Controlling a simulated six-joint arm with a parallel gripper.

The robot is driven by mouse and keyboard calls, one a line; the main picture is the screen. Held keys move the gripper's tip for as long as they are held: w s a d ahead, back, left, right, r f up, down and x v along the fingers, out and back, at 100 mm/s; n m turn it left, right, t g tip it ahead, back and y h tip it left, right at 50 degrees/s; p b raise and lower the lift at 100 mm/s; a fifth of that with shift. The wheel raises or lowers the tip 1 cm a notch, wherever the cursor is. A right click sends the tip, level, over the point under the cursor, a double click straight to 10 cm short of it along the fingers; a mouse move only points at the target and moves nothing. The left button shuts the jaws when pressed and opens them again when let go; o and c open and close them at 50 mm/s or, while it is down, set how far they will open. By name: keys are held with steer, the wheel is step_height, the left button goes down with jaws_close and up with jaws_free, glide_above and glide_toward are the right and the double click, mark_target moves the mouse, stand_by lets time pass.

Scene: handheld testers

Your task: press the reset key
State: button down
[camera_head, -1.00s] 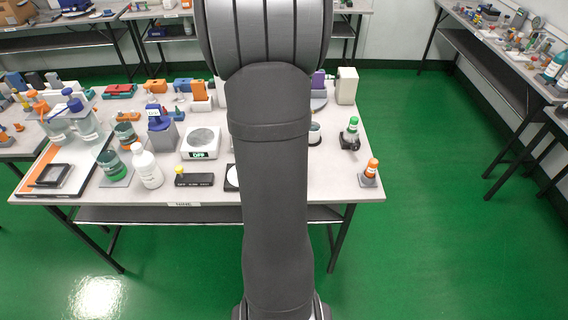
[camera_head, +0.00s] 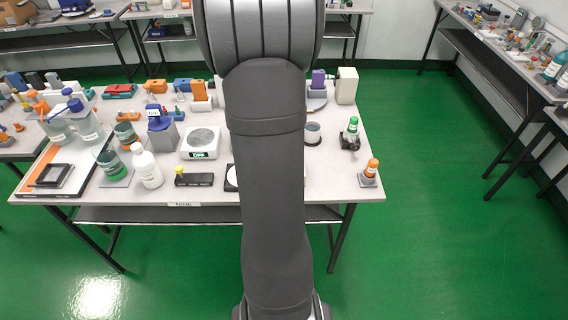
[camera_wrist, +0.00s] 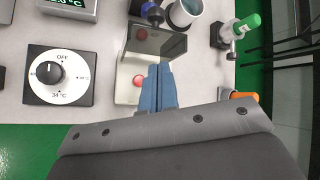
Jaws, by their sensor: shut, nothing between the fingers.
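In the wrist view, a pale device (camera_wrist: 126,92) has a round red key (camera_wrist: 139,81) on its flat face, beside a dark glossy panel (camera_wrist: 165,43). A smaller red spot shows in that panel. No label is readable on the key, so I cannot tell if it is the reset key. My gripper (camera_wrist: 158,68) has its blue fingers shut together and empty. The fingertips appear just right of the red key and overlap the device; I cannot tell their height or whether they touch. In the head view my arm hides the gripper and this device.
A dial box (camera_wrist: 58,75) marked OFF stands left of the device. A grey cup (camera_wrist: 185,12) and a green-capped bottle (camera_wrist: 246,23) stand beyond, to the right. An orange item (camera_wrist: 243,95) is close by my wrist's right side. The head view shows a crowded table (camera_head: 330,185).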

steer(key=shift+f, duration=3.25)
steer(key=shift+f, duration=0.1)
steer(key=shift+f, duration=0.3)
steer(key=shift+f, duration=0.4)
steer(key=shift+r, duration=0.85)
steer(key=shift+r, duration=2.5)
